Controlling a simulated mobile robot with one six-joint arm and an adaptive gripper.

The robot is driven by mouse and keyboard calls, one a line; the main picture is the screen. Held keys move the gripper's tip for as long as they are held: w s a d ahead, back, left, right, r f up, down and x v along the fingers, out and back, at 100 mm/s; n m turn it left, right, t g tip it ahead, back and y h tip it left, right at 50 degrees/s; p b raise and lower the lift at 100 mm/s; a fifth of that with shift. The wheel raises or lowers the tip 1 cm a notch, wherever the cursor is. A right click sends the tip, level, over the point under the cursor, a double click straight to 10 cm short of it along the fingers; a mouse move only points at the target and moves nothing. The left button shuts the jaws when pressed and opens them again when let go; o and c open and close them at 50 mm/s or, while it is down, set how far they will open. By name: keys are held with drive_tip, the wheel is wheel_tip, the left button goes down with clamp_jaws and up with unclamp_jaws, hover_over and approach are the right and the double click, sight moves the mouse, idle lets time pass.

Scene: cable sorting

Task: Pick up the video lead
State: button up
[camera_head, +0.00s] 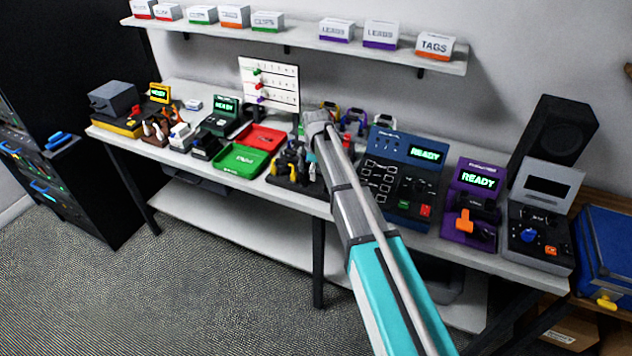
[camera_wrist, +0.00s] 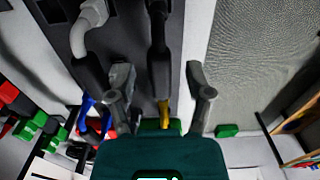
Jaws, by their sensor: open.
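My gripper (camera_wrist: 160,96) shows in the wrist view with its two grey fingers apart. A black lead with a yellow tip (camera_wrist: 160,62) lies in the gap between them, and I see no finger touching it. A second lead with a pale grey bend and black body (camera_wrist: 88,45) is left of the fingers. Both lie over a dark rack (camera_wrist: 128,28). No label shows which one is the video lead. In the head view the black rack with several upright plugs (camera_head: 290,178) stands on the bench just left of my arm, which hides its right side and my gripper.
A green tray (camera_head: 241,160) and red tray (camera_head: 264,138) are left of the rack. A blue tester (camera_head: 405,178), a purple tester (camera_head: 472,205) and a grey device (camera_head: 541,215) stand to the right. A shelf (camera_head: 300,40) with labelled boxes hangs above.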

clamp_jaws()
drive_tip(key=shift+r, duration=0.15)
idle(0.4)
wheel_tip(320, 180, up, 2)
drive_tip(key=p, duration=0.2)
drive_tip(key=shift+r+p, duration=0.25)
drive_tip(key=shift+p, duration=0.1)
drive_tip(key=s+d+r+p, duration=0.4)
drive_tip(key=s+r+p, duration=0.6)
drive_tip(key=s, duration=0.3)
drive_tip(key=shift+s+r, duration=0.15)
drive_tip(key=shift+s, duration=0.05)
drive_tip(key=shift+r, duration=0.1)
